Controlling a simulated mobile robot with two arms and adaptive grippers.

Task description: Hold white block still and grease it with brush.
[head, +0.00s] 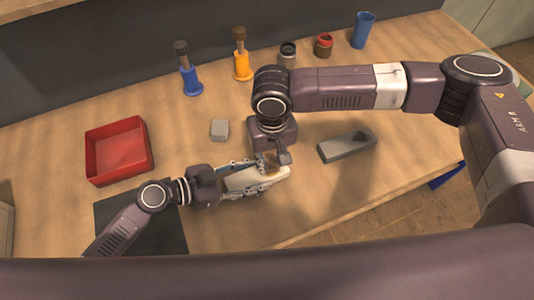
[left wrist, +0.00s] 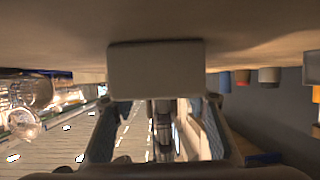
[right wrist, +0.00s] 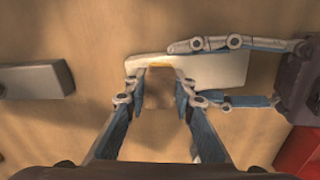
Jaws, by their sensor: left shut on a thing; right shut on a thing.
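The white block (head: 278,178) lies low over the wooden table, pointing right from my left gripper (head: 243,176), which is shut on it. Its pale end fills the upper middle of the left wrist view (left wrist: 155,68). In the right wrist view the block (right wrist: 225,68) lies between the left gripper's fingers. My right gripper (right wrist: 158,98) points down over the block's free end. It is shut on a small brownish thing, seemingly the brush (right wrist: 158,88), mostly hidden by the fingers. I cannot tell whether the brush touches the block.
A red bin (head: 147,131) stands left, a small grey cube (head: 219,129) behind the block. A long grey box (head: 345,146) with a dark spot lies right. Blue (head: 191,81) and yellow (head: 242,67) dark-topped holders, small jars and a blue cup (head: 363,31) line the back.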

